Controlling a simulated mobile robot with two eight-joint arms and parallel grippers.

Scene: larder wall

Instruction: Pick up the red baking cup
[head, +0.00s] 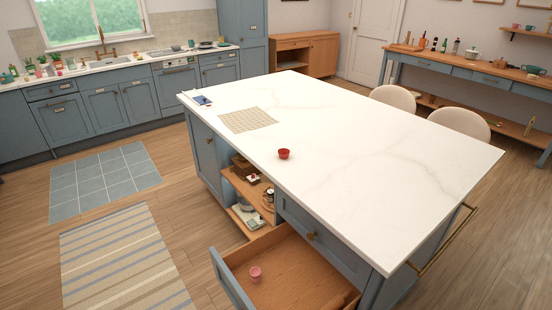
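A small red baking cup (284,154) stands on the white island top (360,150), near its left long edge. A pink cup (255,273) of similar shape is in the open wooden drawer (290,270) at the front of the island. Neither of my grippers shows in the head view, so nothing can be said of what they hold.
The pulled-out drawer juts from the island's side below the red cup. A beige woven mat (247,119) and a small blue item (202,100) lie at the island's far left. Two pale chairs (460,122) stand on the right. Rugs (120,260) cover the left floor.

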